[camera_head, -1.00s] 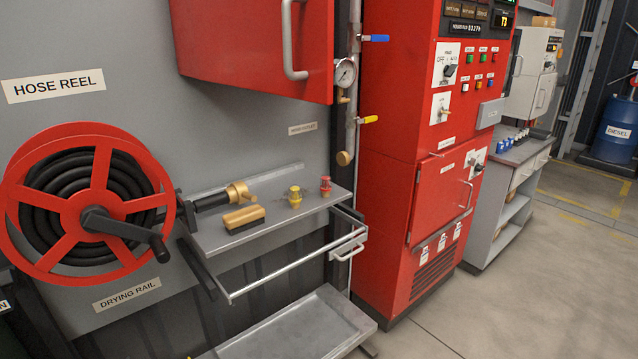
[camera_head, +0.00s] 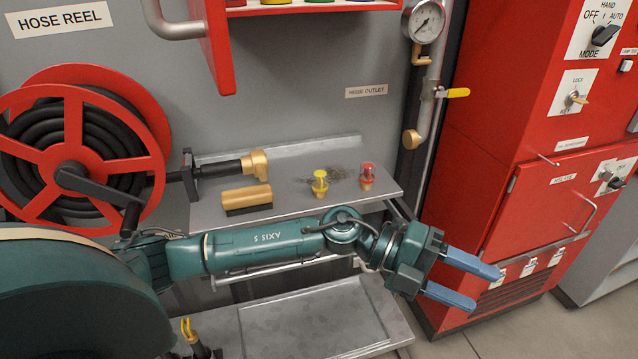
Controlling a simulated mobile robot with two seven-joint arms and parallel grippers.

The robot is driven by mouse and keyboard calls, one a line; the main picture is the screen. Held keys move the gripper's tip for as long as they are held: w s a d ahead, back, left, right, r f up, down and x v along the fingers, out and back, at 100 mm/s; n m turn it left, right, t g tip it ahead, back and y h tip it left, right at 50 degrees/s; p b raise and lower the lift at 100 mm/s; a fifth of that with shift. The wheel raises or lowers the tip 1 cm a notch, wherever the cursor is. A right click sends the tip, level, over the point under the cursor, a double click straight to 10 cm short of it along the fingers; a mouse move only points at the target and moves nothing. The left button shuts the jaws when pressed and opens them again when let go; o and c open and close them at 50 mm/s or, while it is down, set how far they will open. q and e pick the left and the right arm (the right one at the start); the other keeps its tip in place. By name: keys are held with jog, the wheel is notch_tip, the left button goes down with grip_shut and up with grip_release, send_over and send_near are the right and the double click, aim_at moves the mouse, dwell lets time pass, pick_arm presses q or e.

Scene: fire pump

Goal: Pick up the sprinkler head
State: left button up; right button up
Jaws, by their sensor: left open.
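Two small fittings stand upright on the grey shelf (camera_head: 300,205): a yellow one (camera_head: 320,183) near the middle and a red one with a brass-coloured base (camera_head: 367,177) near the right end. I cannot tell for certain which is the sprinkler head. My left arm reaches across from the left, in front of the shelf. My left gripper (camera_head: 486,290) is open and empty, with its blue fingers pointing right. It is to the right of and lower in the picture than both fittings, apart from them. My right gripper is not in view.
A brush-like block (camera_head: 246,197) and a brass-ended hose nozzle (camera_head: 255,165) lie left of the fittings. The red hose reel (camera_head: 75,140) is at left. The red control cabinet (camera_head: 490,190) stands at right. A lower tray (camera_head: 315,320) lies below the shelf.

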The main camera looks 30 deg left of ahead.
pick_arm(q)
jog(key=w+a+f+m+y, duration=0.1)
jog(key=w+a+m+y, duration=0.2)
jog(key=w+a+y, duration=0.3)
jog(key=n+t+y, duration=0.2)
jog(key=t+y, duration=0.1)
jog(key=y, duration=0.8)
send_near(320, 172)
jog(key=x, duration=0.4)
jog(key=a+p+x, duration=0.1)
jog(key=x, duration=0.2)
jog(key=shift+s, duration=0.1)
jog(key=x, duration=0.1)
jog(key=p+x, duration=0.1)
jog(key=x, duration=0.1)
jog(key=d+x, duration=0.1)
jog(key=shift+w+a+f+p, duration=0.1)
jog(key=shift+w+f+p, duration=0.15)
jog(key=shift+p, duration=0.05)
jog(key=shift+w+f, duration=0.2)
jog(key=shift+f, duration=0.4)
jog(key=shift+c, duration=0.6)
jog(key=shift+r, duration=0.1)
jog(key=c, duration=1)
